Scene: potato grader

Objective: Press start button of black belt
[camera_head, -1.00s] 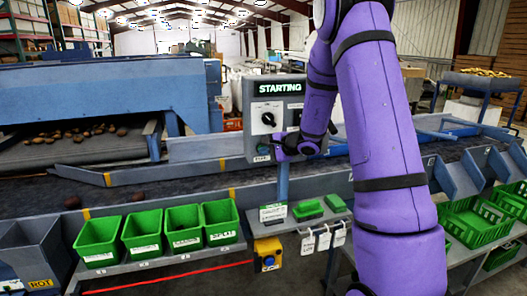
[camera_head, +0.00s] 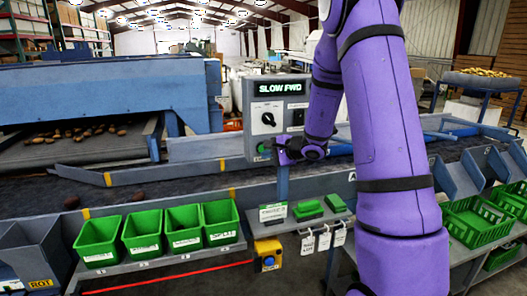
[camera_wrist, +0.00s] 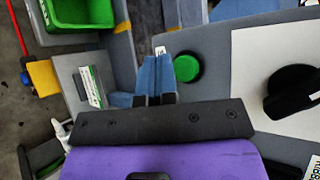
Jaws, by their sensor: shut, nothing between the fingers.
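The grey control box (camera_head: 250,95) stands at the black belt (camera_head: 185,187), its display (camera_head: 280,88) reading "SLOW FWD". A round green button (camera_head: 262,148) is low on the box's face, partly hidden by my gripper (camera_head: 274,151) in the head view. In the wrist view the green button (camera_wrist: 187,67) shows whole, just right of my gripper's blue fingertips (camera_wrist: 158,58). The fingers are shut together and empty. A small gap shows between them and the button in the picture; the distance in depth is unclear.
A black rotary knob (camera_head: 268,118) is above the button; it shows large in the wrist view (camera_wrist: 292,92). Green bins (camera_head: 185,242) and a yellow box with a blue button (camera_head: 268,256) are below. Several potatoes (camera_head: 75,133) lie on the upper left conveyor.

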